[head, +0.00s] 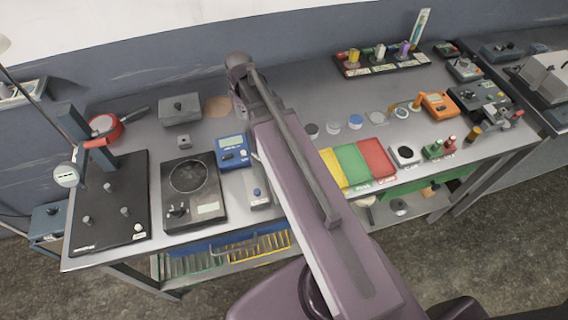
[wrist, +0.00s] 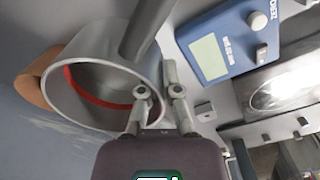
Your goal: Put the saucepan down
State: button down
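The saucepan (wrist: 92,55) is a grey metal pot with a red ring inside. It fills the upper left of the wrist view, tilted in the picture, with a dark bar like a handle (wrist: 152,25) at its upper side. My gripper (wrist: 160,98) has its fingers close together at the pot's right wall, apparently shut on it. A tan round disc (wrist: 32,88) shows partly behind the pot; in the head view the disc (head: 217,107) lies on the bench. My arm hides the pot and gripper in the head view. Whether the pot touches anything below is not visible.
A blue meter (head: 233,150) and a black hotplate-like unit (head: 189,192) stand near the disc on the bench (head: 141,137). A grey box (head: 180,109) stands left of the disc. A red round pan (head: 105,128) lies farther left. Coloured mats (head: 352,164) lie right of my arm.

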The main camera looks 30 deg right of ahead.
notch_tip(320, 180, up, 8)
jog(key=p, duration=0.7)
jog(key=shift+f, duration=0.1)
jog(key=shift+s+f, duration=0.1)
